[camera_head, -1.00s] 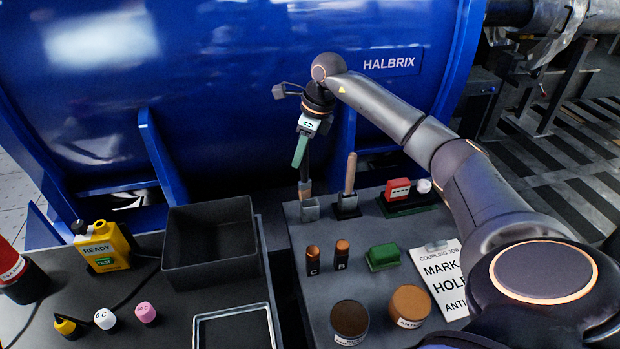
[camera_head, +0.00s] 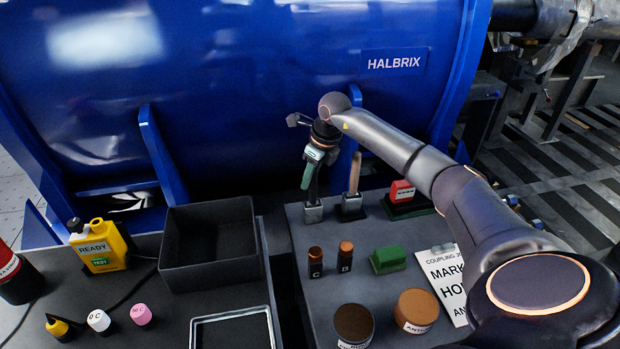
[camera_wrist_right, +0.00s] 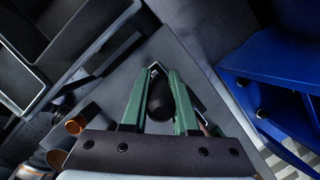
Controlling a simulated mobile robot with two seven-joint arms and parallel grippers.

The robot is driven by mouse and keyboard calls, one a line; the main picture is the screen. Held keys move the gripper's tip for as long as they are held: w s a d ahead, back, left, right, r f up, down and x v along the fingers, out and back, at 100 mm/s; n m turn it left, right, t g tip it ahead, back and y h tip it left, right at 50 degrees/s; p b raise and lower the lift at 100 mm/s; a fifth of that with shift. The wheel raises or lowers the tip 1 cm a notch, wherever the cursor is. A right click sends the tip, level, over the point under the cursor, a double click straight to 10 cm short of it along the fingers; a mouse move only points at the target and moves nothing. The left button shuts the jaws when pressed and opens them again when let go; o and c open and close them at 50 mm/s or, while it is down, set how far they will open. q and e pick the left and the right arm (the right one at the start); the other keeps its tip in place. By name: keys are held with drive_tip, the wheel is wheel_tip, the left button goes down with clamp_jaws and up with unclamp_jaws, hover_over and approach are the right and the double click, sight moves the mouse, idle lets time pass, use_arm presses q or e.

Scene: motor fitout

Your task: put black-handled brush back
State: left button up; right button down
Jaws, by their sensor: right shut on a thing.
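My right gripper (camera_head: 308,176) points down at the back of the right bench, its green fingers shut on the black-handled brush (camera_head: 314,187). The brush is upright, with its lower end in or right at the grey holder (camera_head: 313,213); I cannot tell whether it is fully seated. In the right wrist view, the round black handle (camera_wrist_right: 160,98) sits between the green fingers (camera_wrist_right: 160,90). My left gripper is not in view.
A wooden-handled brush (camera_head: 354,172) stands in a holder (camera_head: 350,206) just right. A red box (camera_head: 401,191), green block (camera_head: 388,259), two small cylinders (camera_head: 316,262) and round tins (camera_head: 417,310) share the bench. The blue motor housing (camera_head: 250,90) rises close behind.

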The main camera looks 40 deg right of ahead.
drive_tip(key=shift+f, duration=0.15)
drive_tip(key=c, duration=0.7)
unclamp_jaws()
drive_tip(key=shift+p+v, duration=1)
drive_tip(key=shift+v, duration=5.25)
